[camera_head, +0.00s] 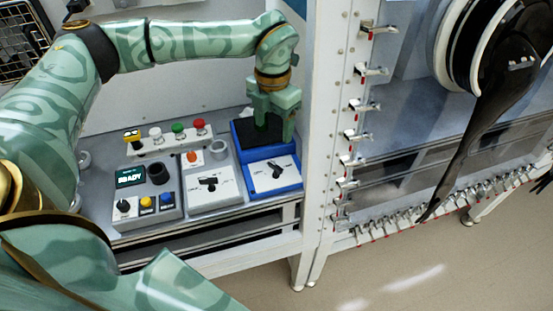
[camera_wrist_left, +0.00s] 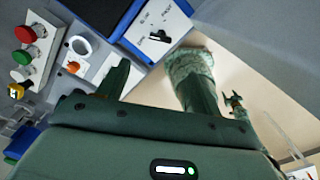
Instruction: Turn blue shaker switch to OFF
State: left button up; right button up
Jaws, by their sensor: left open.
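The blue shaker (camera_head: 273,190) stands at the right end of the bench in the head view, with a dark top and a white front panel. Its black switch (camera_head: 276,170) sits on that panel, lever slanted; the printed labels are too small to read there. In the left wrist view the blue shaker (camera_wrist_left: 127,18) is at the top, with the switch (camera_wrist_left: 160,37) on its white panel. My left gripper (camera_head: 273,118) points down over the shaker's dark top, behind the switch. It is open, with nothing between its fingers.
Left of the shaker is a grey unit (camera_head: 210,198) with a similar switch and an orange button. Farther left is a control box (camera_head: 150,205) reading READY. A button bar (camera_head: 170,142) stands behind them. A white frame post (camera_head: 316,150) rises close to the right.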

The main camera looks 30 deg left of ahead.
aim_at(274, 166)
pick_arm(q)
notch_tip(274, 166, down, 12)
jog(key=shift+w+f+b, duration=0.1)
jog(key=shift+w+b, duration=0.05)
jog(key=shift+b, duration=0.7)
jog(key=shift+f, duration=0.65)
pick_arm(e)
jog(key=shift+w+d+f, duration=0.1)
jog(key=shift+w+f, duration=0.2)
jog(key=shift+f, duration=0.2)
jog(key=shift+w+d+f, duration=0.1)
jog(key=shift+w+f, duration=0.15)
jog(key=shift+f, duration=0.25)
pick_arm(q)
jog(key=c, duration=1)
pick_arm(e)
jog(key=shift+s, duration=0.1)
